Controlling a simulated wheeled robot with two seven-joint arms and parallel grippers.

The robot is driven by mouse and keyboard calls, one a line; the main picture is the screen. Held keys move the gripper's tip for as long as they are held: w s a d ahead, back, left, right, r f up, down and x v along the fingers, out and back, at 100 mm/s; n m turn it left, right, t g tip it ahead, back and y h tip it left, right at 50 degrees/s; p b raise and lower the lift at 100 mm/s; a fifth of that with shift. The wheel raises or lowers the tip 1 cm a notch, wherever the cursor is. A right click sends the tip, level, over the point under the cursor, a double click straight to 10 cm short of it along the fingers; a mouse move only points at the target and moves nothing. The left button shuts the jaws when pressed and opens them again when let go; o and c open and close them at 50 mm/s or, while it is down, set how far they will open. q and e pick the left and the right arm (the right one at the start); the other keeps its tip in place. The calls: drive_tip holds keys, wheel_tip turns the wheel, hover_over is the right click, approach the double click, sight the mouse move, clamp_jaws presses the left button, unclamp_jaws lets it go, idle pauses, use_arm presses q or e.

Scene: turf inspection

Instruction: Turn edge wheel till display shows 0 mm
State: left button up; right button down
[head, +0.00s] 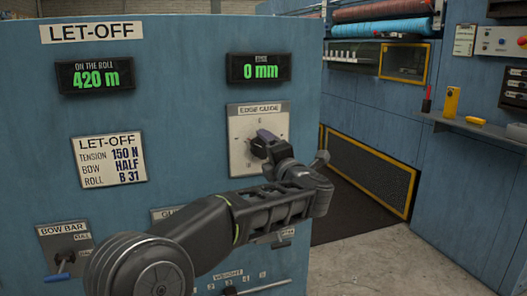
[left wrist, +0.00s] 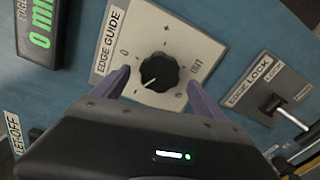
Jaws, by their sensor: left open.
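The edge display (head: 260,68) on the blue panel reads 0 mm in green in the head view. Below it is the white edge guide plate (head: 243,124). In the left wrist view the black edge wheel (left wrist: 159,72) sits at the middle of that plate, with a white pointer mark towards its lower left. My left gripper (left wrist: 157,85) is open, its two purple fingers on either side of the wheel. Whether they touch it cannot be told. My right gripper is not in view.
An edge lock lever (left wrist: 273,104) is beside the plate in the left wrist view. A bow bar lever (head: 62,266) and a weight slider (head: 230,291) are low on the panel. A shelf (head: 480,128) with a yellow device (head: 452,101) stands at the right.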

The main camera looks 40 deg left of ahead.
use_arm(q)
drive_tip(key=shift+v, duration=1.85)
drive_tip(key=w+d+f+m+t+h+p, duration=0.1)
drive_tip(key=w+d+f+m+t+h, duration=0.65)
drive_tip(key=d+f+m, duration=0.6)
drive_tip(key=s+d+f+m+g+h+p, duration=0.1)
drive_tip(key=d+f+m+g+h, duration=0.15)
drive_tip(key=d+f+m, duration=0.4)
drive_tip(key=s+d+f+m+g+h+p, duration=0.15)
drive_tip(key=d+f+h, duration=0.25)
drive_tip(key=f, duration=0.6)
drive_tip(key=s+d+f+m+g+h+p, duration=0.2)
drive_tip(key=s+d+f+m+g, duration=0.2)
drive_tip(key=s+f, duration=0.5)
drive_tip(key=s+d+f+m+g+h+p, duration=0.1)
drive_tip(key=s+d+f+m+g+h, duration=0.25)
drive_tip(key=s+f, duration=0.55)
drive_tip(key=s+d+f+g+p, duration=0.2)
drive_tip(key=s+f+g, duration=0.1)
drive_tip(key=s, duration=0.6)
drive_tip(key=s+d+f+g+p, duration=0.2)
drive_tip(key=s+f, duration=0.1)
drive_tip(key=s, duration=0.7)
drive_tip(key=shift+s+d+f+m+g, duration=0.2)
drive_tip(key=shift+f+m+g, duration=0.1)
drive_tip(key=shift+m+g, duration=0.1)
